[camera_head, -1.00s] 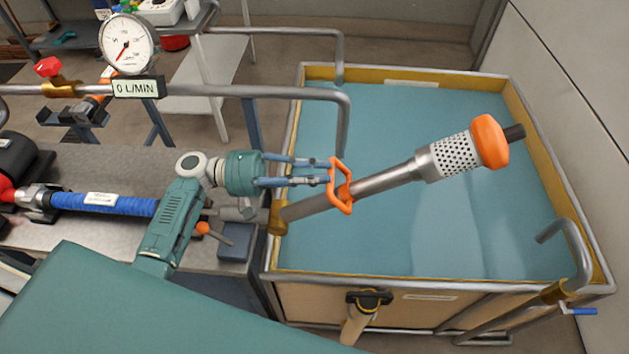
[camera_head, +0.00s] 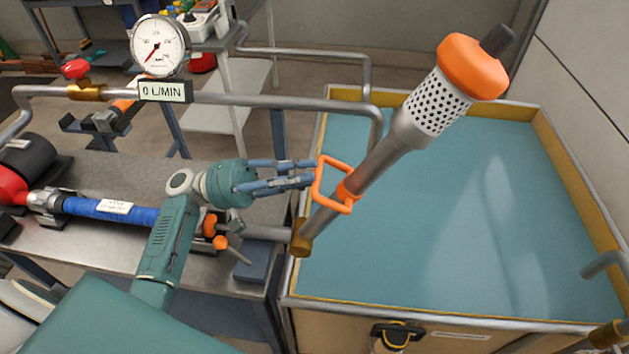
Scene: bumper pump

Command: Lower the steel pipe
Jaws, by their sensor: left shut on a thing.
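The steel pipe (camera_head: 378,164) slants steeply up and to the right from a brass swivel joint (camera_head: 301,240) at the tank's left edge. Its far end has a white perforated strainer (camera_head: 436,103), an orange collar (camera_head: 471,68) and a dark tip (camera_head: 497,40). This end appears above the tank's water, toward its back. An orange loop handle (camera_head: 335,207) is clamped around the lower part of the pipe. My left gripper (camera_head: 315,172) is shut on the left side of this handle. My right gripper is not in view.
The tank (camera_head: 440,317) holds blue-green water (camera_head: 450,225). A grey rail (camera_head: 270,102) runs behind my left gripper. A gauge (camera_head: 160,45) stands above a "0 L/MIN" display (camera_head: 165,91). A blue hose (camera_head: 108,209) lies on the metal bench (camera_head: 118,168).

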